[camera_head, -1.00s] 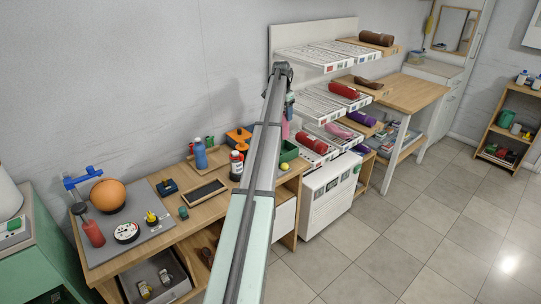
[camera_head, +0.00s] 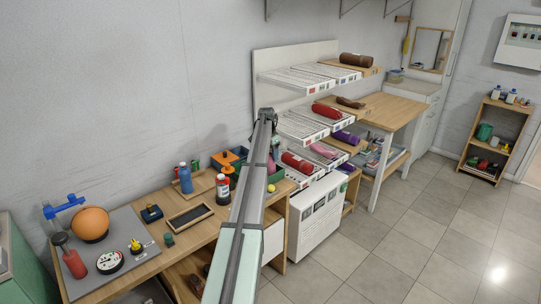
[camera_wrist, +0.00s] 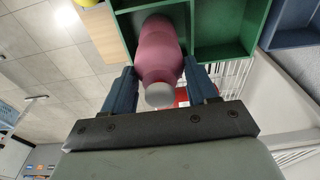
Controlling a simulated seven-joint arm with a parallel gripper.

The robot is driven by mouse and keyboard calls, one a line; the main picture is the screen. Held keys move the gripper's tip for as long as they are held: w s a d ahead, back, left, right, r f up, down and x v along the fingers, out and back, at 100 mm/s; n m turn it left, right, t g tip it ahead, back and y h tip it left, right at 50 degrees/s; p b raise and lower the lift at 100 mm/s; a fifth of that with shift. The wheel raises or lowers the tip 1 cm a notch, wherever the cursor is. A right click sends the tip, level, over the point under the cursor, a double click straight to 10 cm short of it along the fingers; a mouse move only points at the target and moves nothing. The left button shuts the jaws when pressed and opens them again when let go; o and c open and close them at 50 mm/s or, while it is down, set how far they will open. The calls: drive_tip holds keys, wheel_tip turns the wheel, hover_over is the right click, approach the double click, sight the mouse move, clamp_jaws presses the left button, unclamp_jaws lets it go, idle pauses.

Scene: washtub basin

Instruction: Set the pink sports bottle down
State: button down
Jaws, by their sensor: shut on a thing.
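The pink sports bottle (camera_wrist: 158,48) is between my gripper's two dark blue fingers in the wrist view. Its pale grey cap points toward the wrist. My gripper (camera_wrist: 162,82) is shut on it. Beyond the bottle is a green divided tray (camera_wrist: 226,53), and the bottle's far end overlaps one compartment; I cannot tell whether it touches the floor there. In the head view a small part of the bottle (camera_head: 272,164) shows beside my arm, above the green tray (camera_head: 284,185) on the wooden bench. My arm hides most of the gripper there.
A yellow ball (camera_head: 271,187) is close to the tray. Shelves with rolls (camera_head: 298,162) stand to the right.

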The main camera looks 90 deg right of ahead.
idle(0.3)
drive_tip(key=shift+c, duration=1.6)
unclamp_jaws()
drive_tip(key=shift+f, duration=0.15)
drive_tip(key=r, duration=0.8)
drive_tip(key=w+a+r, duration=0.1)
drive_tip(key=r, duration=0.3)
drive_tip(key=shift+r, duration=0.1)
